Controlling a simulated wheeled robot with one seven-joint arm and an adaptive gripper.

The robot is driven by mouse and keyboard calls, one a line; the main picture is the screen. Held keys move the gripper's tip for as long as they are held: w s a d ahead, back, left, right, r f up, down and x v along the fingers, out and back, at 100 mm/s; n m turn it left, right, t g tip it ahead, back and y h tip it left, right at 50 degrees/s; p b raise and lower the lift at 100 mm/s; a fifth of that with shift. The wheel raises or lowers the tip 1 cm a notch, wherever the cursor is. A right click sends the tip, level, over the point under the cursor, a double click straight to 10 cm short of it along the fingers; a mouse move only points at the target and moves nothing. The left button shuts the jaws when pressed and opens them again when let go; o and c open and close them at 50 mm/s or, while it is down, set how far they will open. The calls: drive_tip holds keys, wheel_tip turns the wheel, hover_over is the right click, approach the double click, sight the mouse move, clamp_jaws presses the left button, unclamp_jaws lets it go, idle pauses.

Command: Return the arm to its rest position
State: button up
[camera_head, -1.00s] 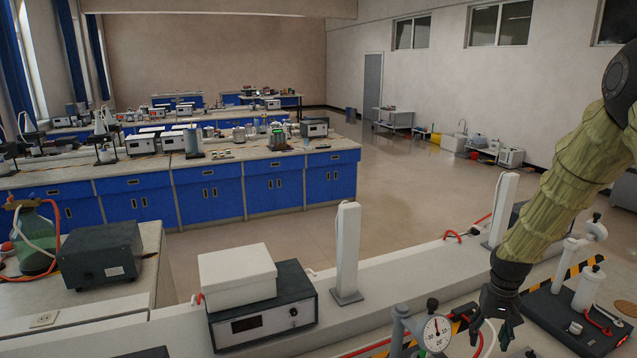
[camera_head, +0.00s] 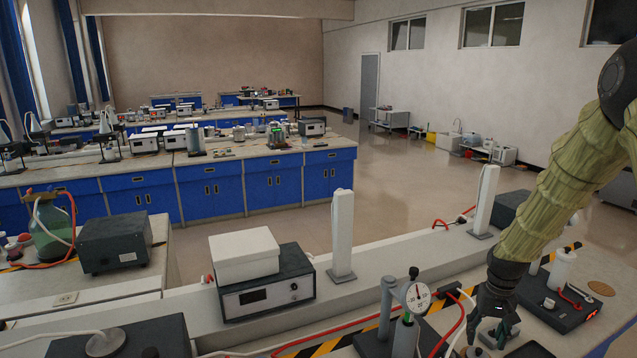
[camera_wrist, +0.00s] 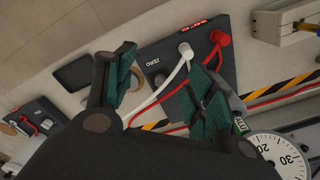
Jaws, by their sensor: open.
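My arm comes in from the right edge in the head view, in a yellow-green sleeve. My gripper (camera_head: 497,322) hangs at its end, pointing down over the bench at the lower right. In the wrist view my gripper (camera_wrist: 165,95) is open, its two green-padded fingers spread apart. Nothing is held between the fingers. Below it lies a dark device marked ZERO (camera_wrist: 165,65), with a white and a red cable plugged in.
A dial gauge (camera_head: 417,295) stands close left of my gripper; its face (camera_wrist: 280,155) also shows in the wrist view. White posts (camera_head: 342,235) rise from the bench ledge. A black device with red lights (camera_head: 560,305) stands to the right. The floor (camera_head: 400,185) beyond is clear.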

drive_tip(key=s+a+f+n, duration=0.1)
drive_tip(key=s+a+f, duration=0.5)
drive_tip(key=s+f, duration=0.4)
drive_tip(key=s+a+f+n, duration=0.1)
drive_tip(key=s+a+f, duration=0.4)
drive_tip(key=s+f, duration=0.45)
drive_tip(key=s+a+f, duration=0.3)
drive_tip(key=s, duration=0.5)
drive_tip(key=s+a+f+n, duration=0.1)
drive_tip(key=s+a+f, duration=0.2)
drive_tip(key=s, duration=0.4)
drive_tip(key=s+a+f, duration=0.2)
drive_tip(key=s+a, duration=0.1)
drive_tip(key=s, duration=0.5)
wheel_tip(320, 180, down, 14)
drive_tip(key=w+b, duration=0.1)
drive_tip(key=b, duration=1.2)
drive_tip(key=shift+r, duration=0.15)
